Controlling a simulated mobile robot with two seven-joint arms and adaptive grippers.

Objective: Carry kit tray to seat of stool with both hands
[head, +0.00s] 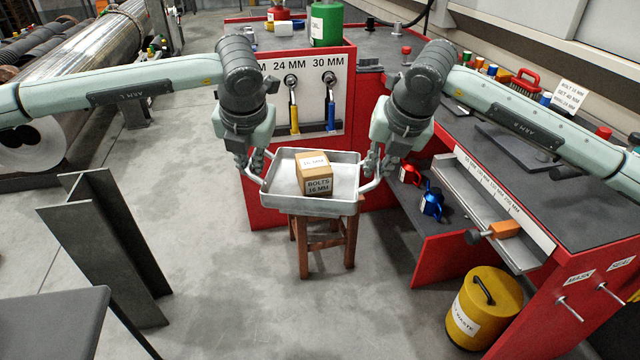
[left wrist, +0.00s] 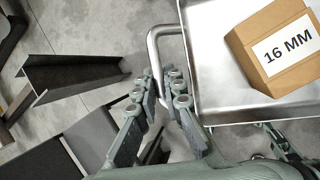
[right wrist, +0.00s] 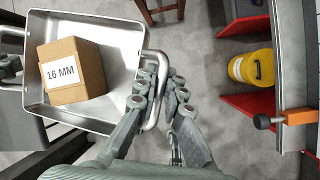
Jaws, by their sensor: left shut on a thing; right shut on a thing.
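The kit tray (head: 282,203) is a shallow silver metal tray with a looped handle at each end. My left gripper (head: 256,172) is shut on the tray's left handle, also seen in the left wrist view (left wrist: 153,45). My right gripper (head: 373,172) is shut on the right handle, which shows in the right wrist view (right wrist: 160,62). The wooden stool (head: 303,250) shows below the tray in the head view. Its seat is mostly hidden by the tray, so I cannot tell whether they touch.
Red workbenches with dark tops (head: 570,210) stand behind and to the right. A yellow waste can (head: 485,308) stands on the floor at right. A steel beam (head: 112,245) stands at left, near a grey surface (head: 50,325). The floor between beam and stool is clear.

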